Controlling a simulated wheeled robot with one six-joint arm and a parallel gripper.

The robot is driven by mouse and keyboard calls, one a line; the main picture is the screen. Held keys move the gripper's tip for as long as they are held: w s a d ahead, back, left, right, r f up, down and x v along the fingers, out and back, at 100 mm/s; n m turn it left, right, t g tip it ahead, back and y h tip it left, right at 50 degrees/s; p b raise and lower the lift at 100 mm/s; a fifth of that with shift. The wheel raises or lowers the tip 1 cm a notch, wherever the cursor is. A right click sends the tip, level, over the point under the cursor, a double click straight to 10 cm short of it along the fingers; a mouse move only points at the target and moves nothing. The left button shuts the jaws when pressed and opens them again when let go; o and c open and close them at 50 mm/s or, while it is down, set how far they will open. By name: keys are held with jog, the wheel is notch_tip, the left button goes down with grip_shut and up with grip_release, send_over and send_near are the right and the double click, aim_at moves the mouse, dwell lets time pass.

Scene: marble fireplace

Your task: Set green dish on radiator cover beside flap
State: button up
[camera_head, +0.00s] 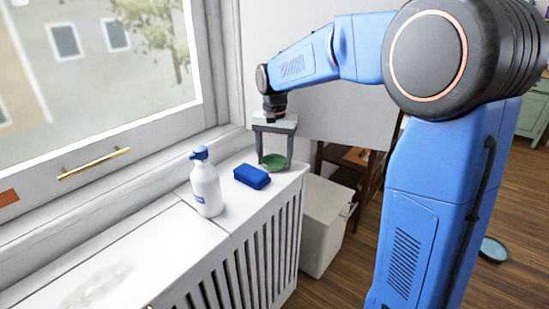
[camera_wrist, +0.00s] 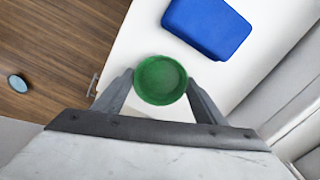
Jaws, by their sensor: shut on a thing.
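My gripper (camera_head: 273,157) points down over the far right end of the white radiator cover (camera_head: 140,240). It is shut on the green dish (camera_head: 275,161), a small round dish, with one finger on each side. In the wrist view the dish (camera_wrist: 160,80) sits upright between the fingertips, its open top facing the camera. The dish is at or just above the cover top; I cannot tell if it touches. A seam crosses the cover top near the white bottle; I cannot tell for sure which part is the flap.
A blue block (camera_head: 252,177) lies close to the dish, with a white bottle with a blue pump (camera_head: 205,187) to its left. The window with a brass handle (camera_head: 95,163) rises behind. A white box (camera_head: 325,215) stands right of the cover. A blue bowl (camera_head: 494,249) is on the floor.

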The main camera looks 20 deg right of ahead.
jog(key=shift+f, duration=0.15)
jog(key=o, duration=1.1)
notch_tip(320, 180, up, 12)
jog(key=s+d+f+n+t, duration=0.1)
jog(key=s+d+n, duration=0.1)
jog(key=s, duration=0.7)
jog(key=s+d+f+n+t, duration=0.1)
jog(key=s+d, duration=0.2)
jog(key=s, duration=0.5)
jog(key=s+f+n+t, duration=0.1)
jog(key=s+f, duration=0.2)
jog(key=s, duration=0.2)
jog(key=s+d+f+n+t, duration=0.1)
jog(key=s+f, duration=0.3)
jog(key=s, duration=0.2)
jog(key=s+d+f+n, duration=0.1)
jog(key=s+f, duration=0.3)
jog(key=s, duration=0.1)
jog(key=shift+s+f+t, duration=0.25)
jog(key=shift+t, duration=0.15)
